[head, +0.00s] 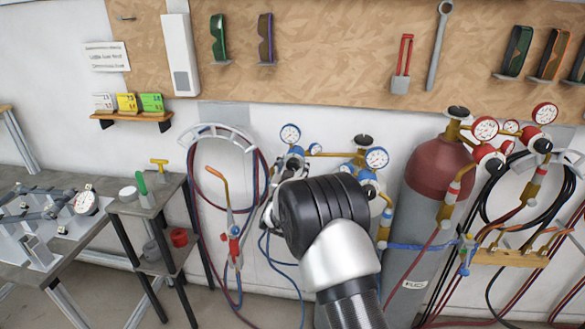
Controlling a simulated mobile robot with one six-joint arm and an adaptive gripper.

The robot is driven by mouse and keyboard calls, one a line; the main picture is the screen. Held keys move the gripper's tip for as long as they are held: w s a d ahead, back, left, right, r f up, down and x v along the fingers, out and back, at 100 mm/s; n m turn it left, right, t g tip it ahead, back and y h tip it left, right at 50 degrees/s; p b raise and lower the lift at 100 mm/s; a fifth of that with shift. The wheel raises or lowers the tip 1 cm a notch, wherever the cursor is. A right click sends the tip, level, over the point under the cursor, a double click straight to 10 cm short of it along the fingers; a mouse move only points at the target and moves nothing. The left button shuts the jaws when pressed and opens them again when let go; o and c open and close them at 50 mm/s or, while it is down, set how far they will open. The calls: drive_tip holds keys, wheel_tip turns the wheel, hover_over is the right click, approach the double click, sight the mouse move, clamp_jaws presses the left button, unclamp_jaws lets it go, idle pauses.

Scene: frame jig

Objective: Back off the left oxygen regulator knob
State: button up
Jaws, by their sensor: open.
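The left oxygen regulator (294,155) is a blue body with a round white-faced gauge (290,133) on top, in the middle of the head view. A brass pipe runs from it to the right. Its knob cannot be made out clearly behind my wrist. A second blue regulator (368,178) with a gauge (377,157) stands to the right. My gripper (268,214) is open, just below the left regulator in the picture and mostly hidden by my black wrist. I cannot tell whether it touches the knob.
A maroon-topped cylinder (438,172) with red regulators (488,157) stands at the right. Coiled hoses and a torch (233,243) hang left of my arm. A small stand (148,208) and a metal bench (20,262) stand farther left.

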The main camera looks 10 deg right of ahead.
drive_tip(key=c, duration=1.1)
drive_tip(key=shift+n, duration=0.3)
